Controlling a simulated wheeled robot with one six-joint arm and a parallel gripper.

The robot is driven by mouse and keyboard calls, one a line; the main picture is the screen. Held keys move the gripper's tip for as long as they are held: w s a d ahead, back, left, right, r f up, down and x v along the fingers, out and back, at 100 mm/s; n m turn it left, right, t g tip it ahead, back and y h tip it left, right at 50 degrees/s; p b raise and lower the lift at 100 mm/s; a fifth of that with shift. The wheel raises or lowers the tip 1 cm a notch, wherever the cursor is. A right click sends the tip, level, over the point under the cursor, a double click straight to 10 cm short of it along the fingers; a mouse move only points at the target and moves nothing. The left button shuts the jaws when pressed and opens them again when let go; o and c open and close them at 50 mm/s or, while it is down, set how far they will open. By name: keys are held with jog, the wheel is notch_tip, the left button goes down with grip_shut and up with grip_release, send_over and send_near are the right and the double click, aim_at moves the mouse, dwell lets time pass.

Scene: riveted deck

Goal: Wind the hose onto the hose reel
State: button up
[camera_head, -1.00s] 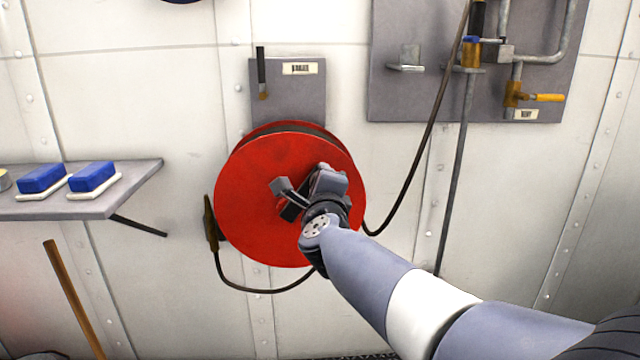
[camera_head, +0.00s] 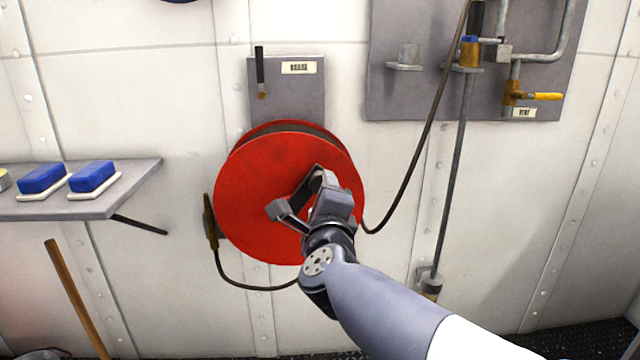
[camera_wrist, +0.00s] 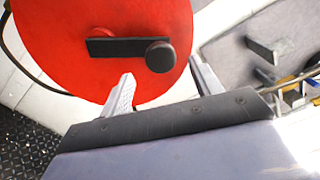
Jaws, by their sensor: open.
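The red hose reel (camera_head: 250,200) is mounted on the wall; it also fills the top of the wrist view (camera_wrist: 60,40). A dark crank bar (camera_wrist: 110,47) with a round knob (camera_wrist: 160,56) is on its face. My gripper (camera_head: 298,195) is open in front of the reel. In the wrist view its fingers (camera_wrist: 162,85) stand apart, with the knob just beyond and between their tips; I see no grip on it. The dark hose (camera_head: 415,155) runs from the pipes down to the reel's right side. Another stretch loops below the reel to a nozzle (camera_head: 210,225) at left.
A grey plate (camera_head: 285,100) with a lever is above the reel. A pipe panel (camera_head: 420,95) with valves is at upper right. A shelf (camera_head: 130,190) with blue blocks juts out at left, above a wooden handle (camera_head: 75,295).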

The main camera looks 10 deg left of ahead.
aim_at(318, 185)
jog(key=shift+p+v, duration=0.35)
jog(key=shift+v, duration=1.7)
jog(key=shift+w, duration=0.1)
jog(key=b+x, duration=0.2)
jog(key=x, duration=0.7)
jog(key=shift+w+f, duration=0.1)
jog(key=shift+w, duration=0.25)
jog(key=shift+w+a, duration=0.2)
jog(key=shift+w, duration=0.25)
jog(key=shift+s+a+r, duration=0.1)
jog(key=shift+r, duration=0.1)
